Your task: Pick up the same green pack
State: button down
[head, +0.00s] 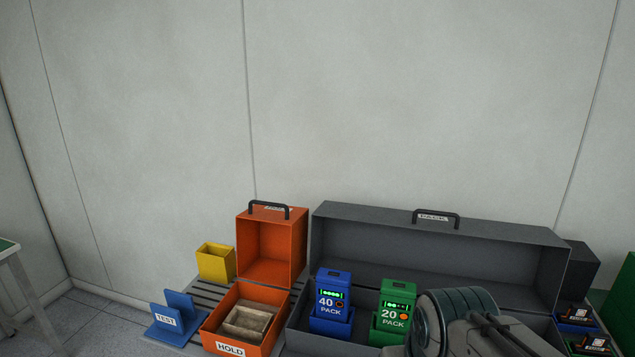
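A green pack (398,291) marked "20 PACK" stands upright in a green holder (379,337) inside the open dark grey case (440,243). Its front has a small lit display with green marks and an orange round spot. A blue pack (333,283) marked "40 PACK" stands to its left in a blue holder. Part of my arm rises at the bottom right, close to the green pack's right side in the picture, and hides part of the case behind it. My gripper's fingers cannot be seen.
An open orange box (270,250) marked "HOLD" holds a tan tray (247,320). A blue "TEST" stand (176,321) and yellow bin (215,262) are left of it. Blue and green units with dark displays (576,316) sit at the far right. A wall stands behind.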

aim_at(398, 299)
jog(key=z, duration=2.35)
jog(key=k, duration=1.2)
jog(key=u, duration=1.35)
jog(key=i, duration=1)
